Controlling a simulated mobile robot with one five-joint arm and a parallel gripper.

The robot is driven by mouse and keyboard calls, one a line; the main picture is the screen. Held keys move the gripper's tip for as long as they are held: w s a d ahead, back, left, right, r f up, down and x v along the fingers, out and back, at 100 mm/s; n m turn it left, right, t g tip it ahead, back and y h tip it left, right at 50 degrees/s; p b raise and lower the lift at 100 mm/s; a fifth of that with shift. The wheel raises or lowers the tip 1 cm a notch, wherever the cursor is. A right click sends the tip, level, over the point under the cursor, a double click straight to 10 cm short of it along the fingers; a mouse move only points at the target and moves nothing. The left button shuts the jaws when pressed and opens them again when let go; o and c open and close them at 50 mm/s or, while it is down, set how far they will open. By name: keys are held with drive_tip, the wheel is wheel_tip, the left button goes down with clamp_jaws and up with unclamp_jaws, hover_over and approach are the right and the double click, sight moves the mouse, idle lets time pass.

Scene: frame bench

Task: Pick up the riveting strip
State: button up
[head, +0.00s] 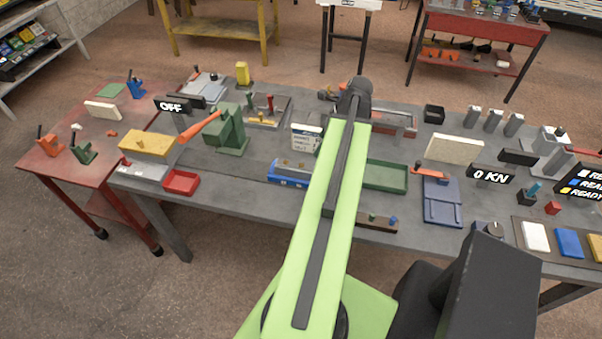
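I cannot tell for sure which thing is the riveting strip. A narrow brown strip-like piece (378,225) with small upright pegs lies near the front edge of the grey bench (235,213), just right of my lime arm. A grey frame with reddish parts (396,122) lies at the back, partly hidden by my arm. My arm reaches away over the middle of the bench and ends in a dark wrist near the back edge.
A green press (228,134) with an orange lever, a red tray (181,182) and a yellow-topped block (147,145) stand left. A green tray (386,177), a blue plate fixture (442,203) and a cream block (455,149) are right. A red table (62,165) adjoins the left end.

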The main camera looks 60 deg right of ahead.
drive_tip(key=b, duration=0.9)
approach(302, 166)
drive_tip(key=x, duration=0.5)
drive_tip(key=shift+s+f, duration=0.2)
drive_tip(key=shift+s, duration=0.15)
drive_tip(key=shift+w, duration=0.15)
drive_tip(key=b+x, duration=0.5)
drive_tip(key=shift+w+d+f, duration=0.1)
drive_tip(key=shift+w, duration=0.15)
drive_tip(key=shift+r, duration=0.25)
clamp_jaws()
